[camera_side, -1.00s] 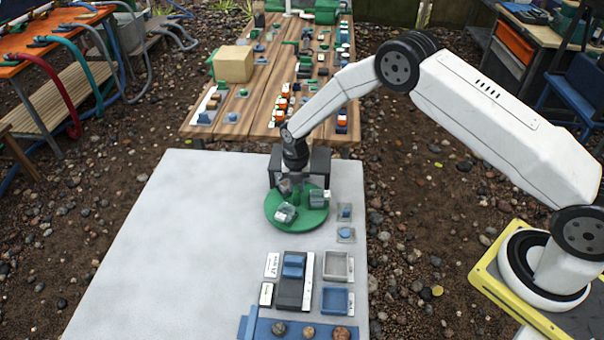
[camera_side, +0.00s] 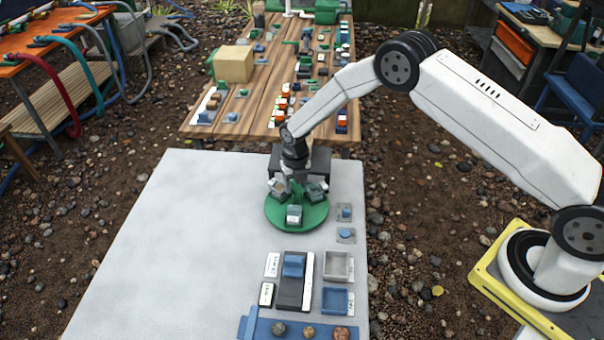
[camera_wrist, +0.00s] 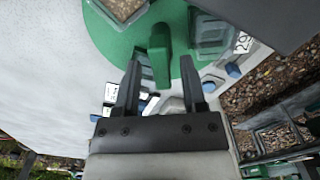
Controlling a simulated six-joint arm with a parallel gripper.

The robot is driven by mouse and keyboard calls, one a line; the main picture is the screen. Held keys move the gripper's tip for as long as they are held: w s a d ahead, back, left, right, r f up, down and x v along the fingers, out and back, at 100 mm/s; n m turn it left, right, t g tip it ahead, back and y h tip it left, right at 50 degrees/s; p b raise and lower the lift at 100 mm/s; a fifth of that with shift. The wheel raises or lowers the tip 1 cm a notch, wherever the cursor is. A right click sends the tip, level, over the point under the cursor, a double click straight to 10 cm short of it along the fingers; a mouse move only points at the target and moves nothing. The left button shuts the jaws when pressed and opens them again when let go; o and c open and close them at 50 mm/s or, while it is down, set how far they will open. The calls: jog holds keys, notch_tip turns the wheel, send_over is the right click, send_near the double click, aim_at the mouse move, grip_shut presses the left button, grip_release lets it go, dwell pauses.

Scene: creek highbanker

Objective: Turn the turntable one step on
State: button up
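The round green turntable (camera_side: 302,220) lies on the pale table, carrying small clear-sided boxes, one at its front (camera_side: 294,214), one at its right (camera_side: 317,190) and one at its left (camera_side: 278,188). In the wrist view its green disc (camera_wrist: 108,35) is at the top, with an upright green handle (camera_wrist: 160,50). My gripper (camera_wrist: 162,60) points down over the turntable; it also shows in the side view (camera_side: 296,180), its tips partly hidden. Its two fingers are apart, with the handle between or just beyond their tips and gaps visible on both sides.
A dark device with a blue part (camera_side: 293,265), a grey tray (camera_side: 338,265) and a blue tray (camera_side: 337,300) are in front. The table's left is clear.

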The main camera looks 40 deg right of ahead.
dwell(0.5)
jog(key=shift+r, duration=3.45)
jog(key=shift+s, duration=0.1)
jog(key=shift+s+d+r+m, duration=0.15)
jog(key=shift+r+m, duration=0.3)
jog(key=shift+m, duration=0.05)
jog(key=s+d+r+m+t, duration=0.1)
jog(key=s+r+m, duration=0.3)
jog(key=s+m, duration=0.4)
jog(key=s+d+r+m, duration=0.3)
jog(key=s+m, duration=0.5)
jog(key=m, duration=0.5)
jog(key=s+d+r+m+t, duration=0.1)
jog(key=s+r+m, duration=0.4)
jog(key=s+m, duration=0.4)
jog(key=shift+d+r+m+t, duration=0.3)
jog(key=shift+d+r+m, duration=0.1)
jog(key=shift+m, duration=0.6)
